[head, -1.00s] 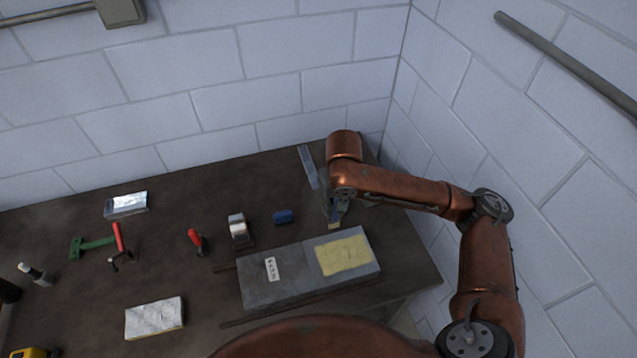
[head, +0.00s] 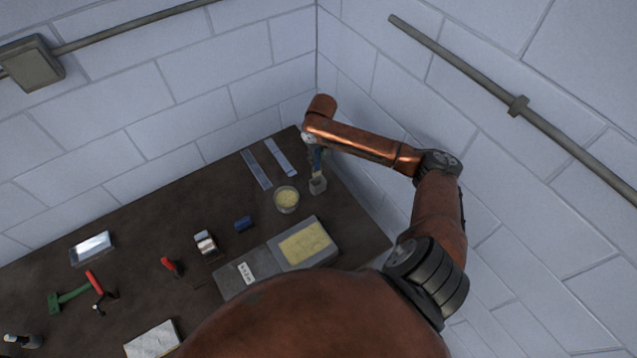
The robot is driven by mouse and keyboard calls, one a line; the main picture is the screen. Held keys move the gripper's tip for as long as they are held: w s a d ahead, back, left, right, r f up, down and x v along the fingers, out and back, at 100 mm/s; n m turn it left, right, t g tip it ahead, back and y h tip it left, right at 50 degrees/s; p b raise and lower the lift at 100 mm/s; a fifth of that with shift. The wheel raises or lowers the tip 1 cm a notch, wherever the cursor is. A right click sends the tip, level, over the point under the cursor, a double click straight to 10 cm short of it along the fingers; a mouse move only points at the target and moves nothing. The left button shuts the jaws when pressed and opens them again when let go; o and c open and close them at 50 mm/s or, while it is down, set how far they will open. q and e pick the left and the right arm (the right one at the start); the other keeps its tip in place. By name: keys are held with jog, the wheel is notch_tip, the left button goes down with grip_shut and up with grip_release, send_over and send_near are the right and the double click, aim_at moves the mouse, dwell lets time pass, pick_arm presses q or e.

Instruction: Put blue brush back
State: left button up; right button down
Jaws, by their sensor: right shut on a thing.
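My right gripper (head: 315,160) is at the far right corner of the table, pointing down. It is shut on the blue brush (head: 318,184), with blue showing at the jaws and a grey, wide brush end below. The brush is roughly upright, just right of a small round cup (head: 286,199) with pale yellow contents. I cannot tell whether its lower end touches the table. My left gripper is not in view.
Two flat grey strips (head: 257,170) lie behind the cup. A dark blue block (head: 243,223), a grey board with a yellow patch (head: 305,243), a red-handled tool (head: 171,266) and a green-and-red tool (head: 75,292) lie on the dark table (head: 160,230). Walls close the back and right.

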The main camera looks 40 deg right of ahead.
aim_at(318, 171)
jog(key=f, duration=0.5)
jog(key=f+p, duration=0.1)
jog(key=f, duration=0.4)
jog(key=shift+s+d, duration=0.1)
jog(key=shift+d, duration=0.1)
jog(key=shift+f, duration=0.1)
jog(key=c, duration=1.8)
grip_release()
jog(key=shift+f, duration=0.1)
jog(key=shift+c, duration=0.2)
jog(key=r, duration=0.4)
jog(key=s+r, duration=0.1)
jog(key=r, duration=0.7)
jog(key=shift+s+a+r+b, duration=0.15)
jog(key=shift+s+r+b, duration=0.05)
jog(key=shift+b, duration=0.2)
